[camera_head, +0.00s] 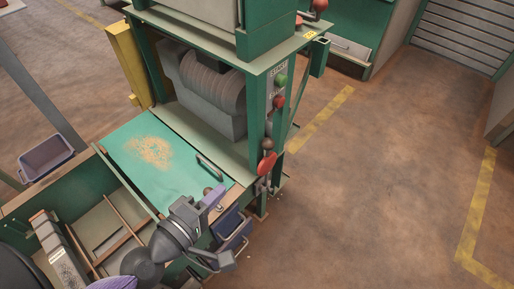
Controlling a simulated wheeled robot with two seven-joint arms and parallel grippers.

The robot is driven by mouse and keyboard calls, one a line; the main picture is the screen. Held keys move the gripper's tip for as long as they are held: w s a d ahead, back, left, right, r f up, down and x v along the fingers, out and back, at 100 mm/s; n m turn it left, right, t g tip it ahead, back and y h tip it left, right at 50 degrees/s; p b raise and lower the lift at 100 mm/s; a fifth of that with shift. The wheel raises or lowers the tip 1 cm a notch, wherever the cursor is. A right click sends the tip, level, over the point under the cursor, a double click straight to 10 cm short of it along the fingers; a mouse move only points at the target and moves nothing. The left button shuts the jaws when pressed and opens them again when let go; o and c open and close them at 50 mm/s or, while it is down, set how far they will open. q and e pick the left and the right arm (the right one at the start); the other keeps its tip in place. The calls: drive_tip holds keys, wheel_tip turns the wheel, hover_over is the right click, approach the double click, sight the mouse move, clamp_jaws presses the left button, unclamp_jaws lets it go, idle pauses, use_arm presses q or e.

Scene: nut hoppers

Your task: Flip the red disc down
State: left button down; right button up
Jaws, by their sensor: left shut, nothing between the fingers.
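The red disc (267,163) is on the green front post of the machine, below the buttons. It looks tilted, with a dark round knob (267,144) just above it. My left gripper (217,197) is shut and empty, over the near right corner of the green tray. It is to the left of and below the disc in the picture, apart from it. My right gripper is not in view.
A green button (281,80) and a red button (278,102) are higher on the post. The green tray (180,182) holds tan grains and has a dark handle (209,167). A purple-grey bin (48,160) stands at the left. The floor at the right is clear.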

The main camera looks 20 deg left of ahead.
sight(264, 148)
use_arm(q)
drive_tip(key=x, duration=0.6)
drive_tip(key=p+x, duration=0.1)
drive_tip(key=x, duration=0.5)
drive_tip(key=shift+w+f, duration=0.25)
drive_tip(key=shift+w, duration=0.05)
drive_tip(key=shift+w+d+f, duration=0.1)
drive_tip(key=shift+w+d, duration=0.05)
drive_tip(key=shift+w, duration=0.55)
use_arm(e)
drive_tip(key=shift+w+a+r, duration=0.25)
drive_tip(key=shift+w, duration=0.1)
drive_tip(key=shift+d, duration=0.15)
